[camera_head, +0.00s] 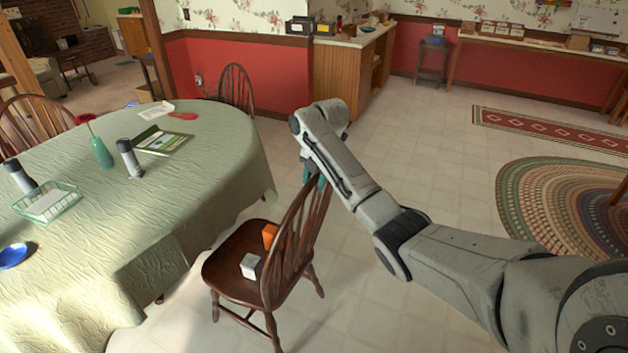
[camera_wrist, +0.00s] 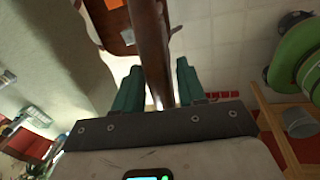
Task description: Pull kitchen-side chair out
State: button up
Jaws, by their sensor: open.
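A dark brown wooden chair (camera_head: 237,268) with a spindle back stands at the near right side of the table, its seat facing left. An orange block (camera_head: 270,235) and a white block (camera_head: 250,266) lie on its seat. My gripper (camera_head: 315,180) is at the top of the chair's back, partly hidden by my arm in the head view. In the wrist view the green fingers of my gripper (camera_wrist: 160,88) stand apart, with a dark wooden chair part (camera_wrist: 150,45) running between them. I cannot tell whether either finger touches the wood.
The table (camera_head: 210,140) with a pale green cloth fills the left, holding a vase (camera_head: 102,152), a wire basket (camera_head: 45,202) and other items. Another chair (camera_head: 236,88) stands at its far end. Tiled floor (camera_head: 410,150) is open to the right, with a braided rug (camera_head: 555,210) beyond.

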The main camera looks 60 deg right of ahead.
jog(key=shift+o, duration=0.8)
jog(key=shift+w+a, duration=0.1)
jog(key=shift+r, duration=0.2)
notch_tip(320, 180, up, 10)
jog(key=s+p, duration=0.1)
jog(key=s, duration=0.1)
